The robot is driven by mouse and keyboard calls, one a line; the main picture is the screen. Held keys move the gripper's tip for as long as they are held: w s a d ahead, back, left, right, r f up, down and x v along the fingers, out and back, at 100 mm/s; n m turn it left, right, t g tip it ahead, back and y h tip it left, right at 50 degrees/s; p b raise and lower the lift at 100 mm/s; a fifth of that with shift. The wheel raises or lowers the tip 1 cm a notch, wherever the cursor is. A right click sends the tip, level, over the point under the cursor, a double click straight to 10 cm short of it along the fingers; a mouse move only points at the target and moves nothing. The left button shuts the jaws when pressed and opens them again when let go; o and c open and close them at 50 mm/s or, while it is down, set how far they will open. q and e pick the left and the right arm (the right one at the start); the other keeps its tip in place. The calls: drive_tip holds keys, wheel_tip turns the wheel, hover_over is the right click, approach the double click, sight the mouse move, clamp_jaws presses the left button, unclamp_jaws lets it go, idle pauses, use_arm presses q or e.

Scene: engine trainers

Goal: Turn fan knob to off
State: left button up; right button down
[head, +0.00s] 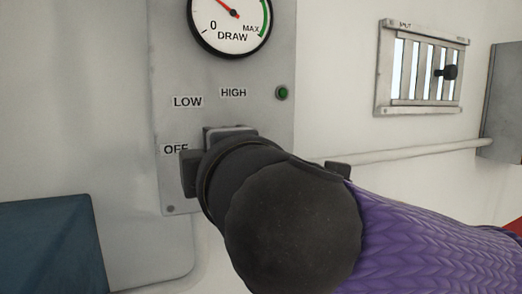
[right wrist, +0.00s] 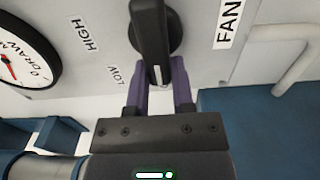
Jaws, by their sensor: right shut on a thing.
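The fan knob (right wrist: 150,36) is a black bar handle on a round base, seen at the top middle of the right wrist view. My right gripper (right wrist: 155,80) is shut on the knob's handle, with one purple finger on each side. In the head view my dark right wrist covers the knob and the fingers. The OFF label (head: 175,149) is partly covered by the gripper, with LOW (head: 187,102) and HIGH (head: 233,93) above it. Which label the knob points at cannot be told. My left gripper is not in view.
A DRAW gauge (head: 231,20) is above the labels, its red needle pointing up-left. A green light (head: 281,93) sits at the panel's right edge. A slatted vent (head: 422,68) and a pipe (head: 410,152) are on the wall at right. A blue box (head: 45,245) stands at lower left.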

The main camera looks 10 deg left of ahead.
drive_tip(key=shift+w+d+f, duration=0.1)
drive_tip(key=shift+w+d, duration=0.05)
drive_tip(key=shift+w, duration=0.05)
drive_tip(key=c, duration=0.6)
unclamp_jaws()
drive_tip(key=shift+d, duration=0.1)
drive_tip(key=shift+o, duration=0.6)
drive_tip(key=shift+w+d, duration=0.3)
drive_tip(key=shift+d, duration=0.05)
drive_tip(key=shift+s+a, duration=0.2)
drive_tip(key=shift+a, duration=0.05)
drive_tip(key=b+v, duration=0.2)
drive_tip(key=v, duration=0.8)
drive_tip(key=shift+b, duration=0.35)
